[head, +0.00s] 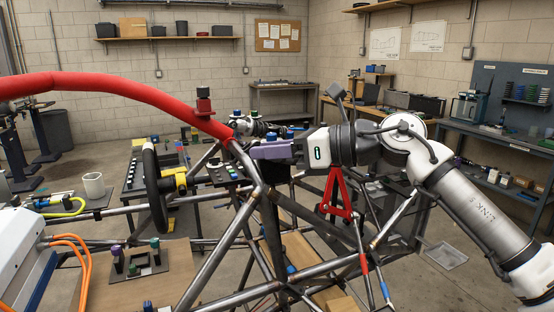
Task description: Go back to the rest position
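My arm comes in from the right edge and bends at a white joint above the tube chassis (228,237). Its end, my gripper (262,150), points left at the chassis's upper middle, close to the lower end of the red padded tube (130,88). A grey-purple part shows at the gripper's tip, with small blue-topped items (275,135) just behind or above it. The fingers are seen from the side, so I cannot tell their opening or whether they hold anything.
A red triangular bracket (336,194) shows below the arm. A stand with purple and green knobs (137,262) is at lower left. Workbenches (500,170) line the right wall.

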